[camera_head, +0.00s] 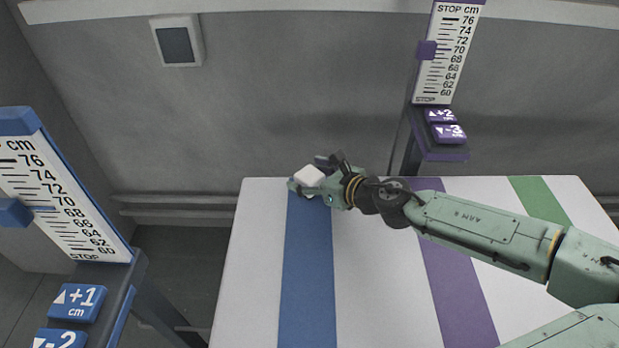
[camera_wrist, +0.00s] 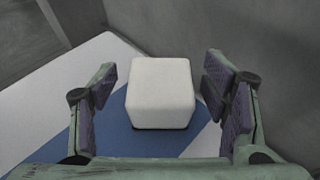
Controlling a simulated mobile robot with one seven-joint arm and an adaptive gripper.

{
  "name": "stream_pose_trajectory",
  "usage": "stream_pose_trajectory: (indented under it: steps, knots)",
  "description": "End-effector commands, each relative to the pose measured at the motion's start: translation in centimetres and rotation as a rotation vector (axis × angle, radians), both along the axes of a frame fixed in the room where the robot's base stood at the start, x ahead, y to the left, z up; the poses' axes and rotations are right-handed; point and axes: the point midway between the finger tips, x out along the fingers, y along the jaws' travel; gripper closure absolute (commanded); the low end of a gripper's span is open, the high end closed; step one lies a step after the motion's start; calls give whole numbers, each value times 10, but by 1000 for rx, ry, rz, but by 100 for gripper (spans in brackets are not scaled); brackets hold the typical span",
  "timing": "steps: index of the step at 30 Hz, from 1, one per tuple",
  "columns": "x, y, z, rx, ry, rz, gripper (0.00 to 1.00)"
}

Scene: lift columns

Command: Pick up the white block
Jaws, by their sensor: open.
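The white block (camera_head: 309,176) sits at the far end of the blue stripe on the table, near the table's back edge. In the wrist view the white block (camera_wrist: 160,92) stands between my two fingers, with a gap visible on each side. My gripper (camera_head: 318,178) is open around the block in the head view, and its purple-padded fingers also show in the wrist view (camera_wrist: 160,105). Part of the block's lower side is hidden by the gripper in the head view.
The white table (camera_head: 375,290) has blue (camera_head: 308,280), purple (camera_head: 462,290) and green (camera_head: 540,200) stripes. A blue-trimmed height scale (camera_head: 60,200) stands at the left, a purple-trimmed one (camera_head: 447,55) behind the table. A grey wall lies beyond the back edge.

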Motion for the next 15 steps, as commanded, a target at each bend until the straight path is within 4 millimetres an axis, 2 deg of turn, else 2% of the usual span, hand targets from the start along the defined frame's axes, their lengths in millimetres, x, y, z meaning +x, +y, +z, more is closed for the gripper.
stream_pose_trajectory:
  steps: [7, 15]
  knots:
    - [2, 1, -2, -1, 0, -1, 32]
    - [2, 1, -1, -1, -1, -1, 49]
